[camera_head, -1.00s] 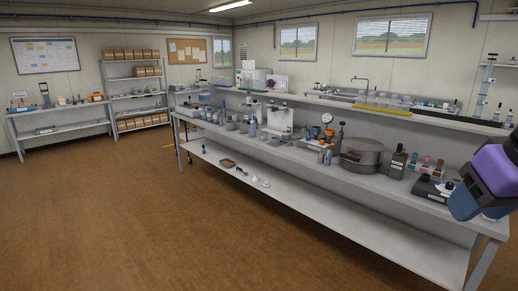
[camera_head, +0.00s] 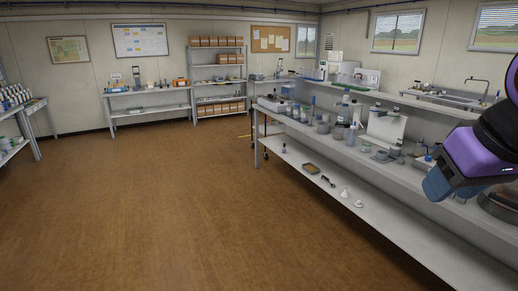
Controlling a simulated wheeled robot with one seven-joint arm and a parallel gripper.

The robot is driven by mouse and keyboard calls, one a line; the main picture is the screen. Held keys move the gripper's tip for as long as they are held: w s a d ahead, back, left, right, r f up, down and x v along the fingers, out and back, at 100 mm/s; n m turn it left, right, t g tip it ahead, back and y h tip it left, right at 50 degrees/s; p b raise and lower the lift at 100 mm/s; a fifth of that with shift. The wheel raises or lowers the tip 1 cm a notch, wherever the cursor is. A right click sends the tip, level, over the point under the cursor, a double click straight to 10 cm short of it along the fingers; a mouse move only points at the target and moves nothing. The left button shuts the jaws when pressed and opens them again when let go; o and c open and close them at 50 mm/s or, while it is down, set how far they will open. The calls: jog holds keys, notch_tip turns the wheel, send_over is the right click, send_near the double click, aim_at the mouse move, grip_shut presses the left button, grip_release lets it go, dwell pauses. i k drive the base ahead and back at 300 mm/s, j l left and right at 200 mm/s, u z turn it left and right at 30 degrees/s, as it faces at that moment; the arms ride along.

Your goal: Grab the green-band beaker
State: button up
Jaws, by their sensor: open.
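I cannot make out a green-band beaker in the current head view; the glassware and containers are too small to tell bands apart. Several small grey and clear vessels stand on the long bench (camera_head: 430,178) at the right, among them a grey cup (camera_head: 323,127) and a blue-capped bottle (camera_head: 351,136). Part of my own arm, purple and blue, shows at the right edge in front of the bench.
The brown floor (camera_head: 180,210) is clear at the centre and left. A side table with bottles (camera_head: 18,100) stands at the far left. A back table (camera_head: 150,91) and a shelf rack with boxes (camera_head: 218,75) line the far wall.

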aim_at(367, 144)
jog(key=i, duration=0.9)
jog(key=i+j, duration=0.1)
jog(key=i, duration=0.85)
jog(key=i+j+z, duration=0.1)
jog(key=i+z, duration=0.3)
jog(key=i+j+z, duration=0.4)
jog(key=i, duration=0.2)
jog(key=i+j+z, duration=0.35)
jog(key=i+l, duration=0.05)
jog(key=i, duration=0.05)
